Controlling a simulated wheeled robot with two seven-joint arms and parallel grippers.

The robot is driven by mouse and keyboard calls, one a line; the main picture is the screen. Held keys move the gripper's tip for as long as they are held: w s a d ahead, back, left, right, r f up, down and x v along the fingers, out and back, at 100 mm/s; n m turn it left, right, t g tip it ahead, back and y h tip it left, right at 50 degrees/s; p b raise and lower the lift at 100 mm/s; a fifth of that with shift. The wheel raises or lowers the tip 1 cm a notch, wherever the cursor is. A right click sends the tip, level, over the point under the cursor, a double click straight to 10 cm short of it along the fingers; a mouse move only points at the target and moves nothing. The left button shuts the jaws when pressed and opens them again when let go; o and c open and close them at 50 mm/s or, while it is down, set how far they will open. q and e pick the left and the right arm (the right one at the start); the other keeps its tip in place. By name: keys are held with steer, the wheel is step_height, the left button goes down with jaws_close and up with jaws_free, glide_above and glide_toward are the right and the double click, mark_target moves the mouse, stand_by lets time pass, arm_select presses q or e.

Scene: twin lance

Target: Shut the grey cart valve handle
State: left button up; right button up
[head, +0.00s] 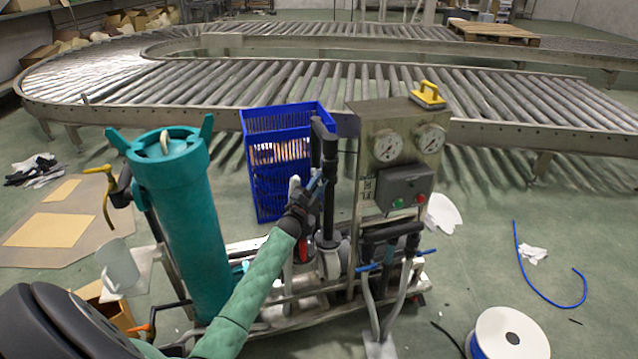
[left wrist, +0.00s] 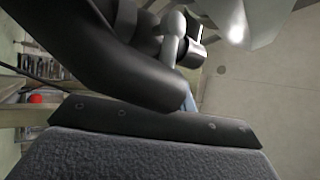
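The cart (head: 290,312) stands in the middle of the head view, with a teal cylinder (head: 190,230) on its left and a gauge panel on its right. My left gripper (head: 306,200) is at the black upright pipe (head: 329,165) in the middle of the cart. A pale grey piece (head: 294,187), which looks like the valve handle, shows right beside the gripper. In the left wrist view a grey rounded lever piece (left wrist: 173,38) sits against dark pipework close to the gripper. Contact and finger opening are hidden. My right gripper is not in view.
A blue crate (head: 268,190) stands behind the pipe. The gauge panel (head: 398,175) rises to the right, with a yellow-handled item (head: 428,95) on top. A yellow lever (head: 105,185) sticks out left of the cylinder. A white spool (head: 508,335) and blue hose (head: 535,285) lie at right.

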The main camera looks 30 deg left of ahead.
arm_select(q)
steer(key=shift+o, duration=0.9)
